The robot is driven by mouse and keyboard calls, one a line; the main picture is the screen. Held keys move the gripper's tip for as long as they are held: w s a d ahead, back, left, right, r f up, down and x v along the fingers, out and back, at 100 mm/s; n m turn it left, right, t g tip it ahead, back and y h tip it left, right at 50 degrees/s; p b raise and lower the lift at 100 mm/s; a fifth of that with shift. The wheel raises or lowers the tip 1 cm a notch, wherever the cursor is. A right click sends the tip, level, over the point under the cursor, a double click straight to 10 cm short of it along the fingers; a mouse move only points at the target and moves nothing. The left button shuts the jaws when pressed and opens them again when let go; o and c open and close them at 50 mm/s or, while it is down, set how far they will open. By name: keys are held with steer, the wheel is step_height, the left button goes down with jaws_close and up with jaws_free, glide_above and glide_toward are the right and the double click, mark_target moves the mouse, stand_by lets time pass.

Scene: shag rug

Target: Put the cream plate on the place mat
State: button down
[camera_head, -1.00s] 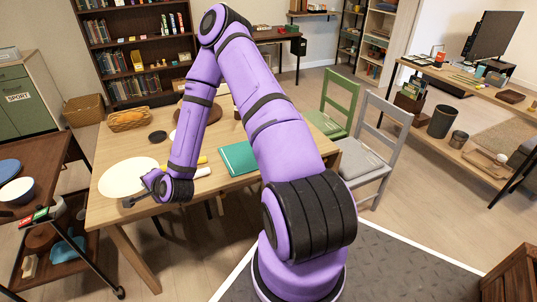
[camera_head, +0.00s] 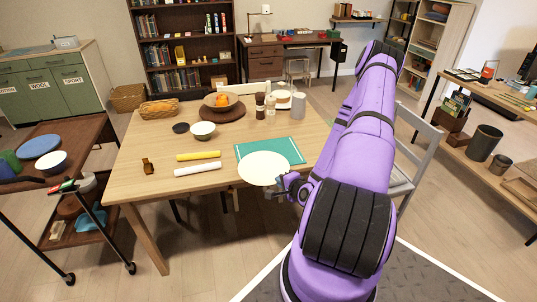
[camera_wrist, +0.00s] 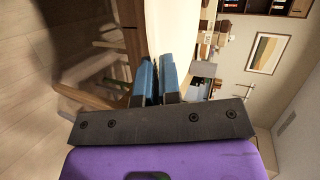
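The cream plate (camera_head: 264,168) is a flat pale disc, held out by its edge over the front part of the wooden table. My gripper (camera_head: 284,187) is at its right front rim. In the wrist view my gripper (camera_wrist: 157,82) has its two blue fingers close together on the plate (camera_wrist: 172,28). A teal rectangular mat (camera_head: 284,149) lies flat on the table, and the plate covers its front left part in the head view. The height of the plate above the mat is hard to tell.
A yellow roll (camera_head: 198,156), a white roll (camera_head: 198,169) and a small amber bottle (camera_head: 148,166) lie or stand left of the plate. A white bowl (camera_head: 203,131) and a round brown mat (camera_head: 237,113) with a fruit bowl are farther back.

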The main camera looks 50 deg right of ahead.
steer(key=w+d, duration=0.3)
steer(key=d, duration=0.1)
steer(key=w+d+f, duration=0.1)
steer(key=w+d, duration=0.2)
steer(key=d, duration=0.1)
steer(key=w+d, duration=0.3)
steer(key=d, duration=0.1)
steer(key=shift+d+f, duration=0.35)
steer(key=shift+d, duration=0.05)
steer(key=shift+w+f, duration=0.1)
steer(key=shift+f, duration=0.25)
steer(key=shift+d+f, duration=0.1)
steer(key=shift+f, duration=1.3)
steer(key=shift+f, duration=0.15)
steer(key=c, duration=1.6)
jaws_free()
